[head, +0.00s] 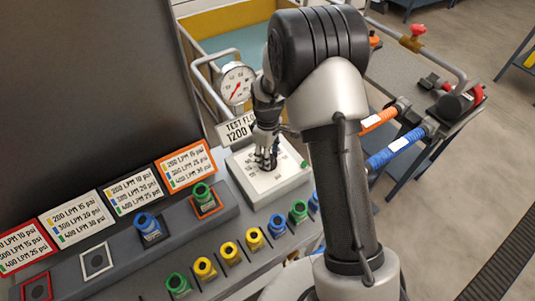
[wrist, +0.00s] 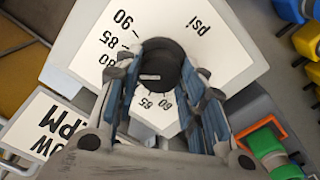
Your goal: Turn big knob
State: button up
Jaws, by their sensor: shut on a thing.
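The big knob (wrist: 160,66) is a black round knob on a white dial plate marked with psi numbers (wrist: 215,50). In the wrist view my gripper (wrist: 166,85) has its fingers on either side of the knob, closed on it. In the head view my gripper (head: 266,162) reaches down onto the white dial box (head: 290,178), and the knob is mostly hidden by the fingers.
Colored fittings (head: 229,251) line the grey panel in front and left. Orange (head: 378,119) and blue (head: 395,150) handles lie to the right, past my arm.

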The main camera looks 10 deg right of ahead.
dwell(0.3)
jog(key=o, duration=1.1)
jog(key=shift+r, duration=6.05)
